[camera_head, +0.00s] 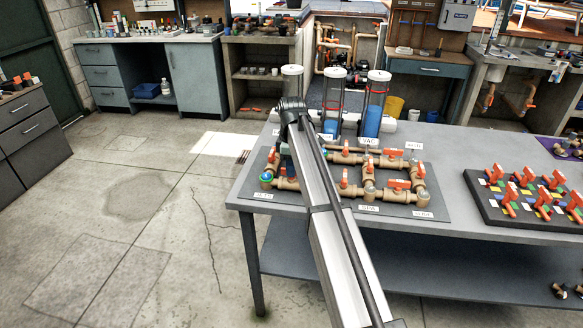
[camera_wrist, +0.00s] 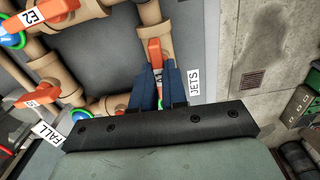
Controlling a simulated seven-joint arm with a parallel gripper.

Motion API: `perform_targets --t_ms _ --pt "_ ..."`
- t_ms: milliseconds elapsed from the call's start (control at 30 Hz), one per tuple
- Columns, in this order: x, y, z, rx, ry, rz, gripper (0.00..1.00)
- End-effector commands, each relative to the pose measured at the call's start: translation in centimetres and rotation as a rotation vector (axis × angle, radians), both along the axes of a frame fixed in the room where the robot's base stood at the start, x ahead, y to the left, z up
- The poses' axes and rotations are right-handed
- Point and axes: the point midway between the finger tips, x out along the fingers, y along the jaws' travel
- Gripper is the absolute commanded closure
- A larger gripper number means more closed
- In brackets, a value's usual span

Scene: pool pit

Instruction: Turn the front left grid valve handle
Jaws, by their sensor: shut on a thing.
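The handle sits on a tan pipe (camera_wrist: 153,14).
Clear cylinders (camera_head: 375,105) stand behind the grid. A dark board with several orange handles (camera_head: 472,190) lies to the right. The floor left of the table is clear.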

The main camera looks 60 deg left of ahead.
Motion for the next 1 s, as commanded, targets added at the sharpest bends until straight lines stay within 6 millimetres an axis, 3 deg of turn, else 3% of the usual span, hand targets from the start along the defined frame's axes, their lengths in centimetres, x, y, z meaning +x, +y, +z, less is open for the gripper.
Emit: perform_targets --t_ms 267,1000 --pt "0.01 -0.01 0.01 0.0 0.0 -0.18 1.0" --pt "0.01 0.0 0.01 0.0 0.0 -0.88 1.0"
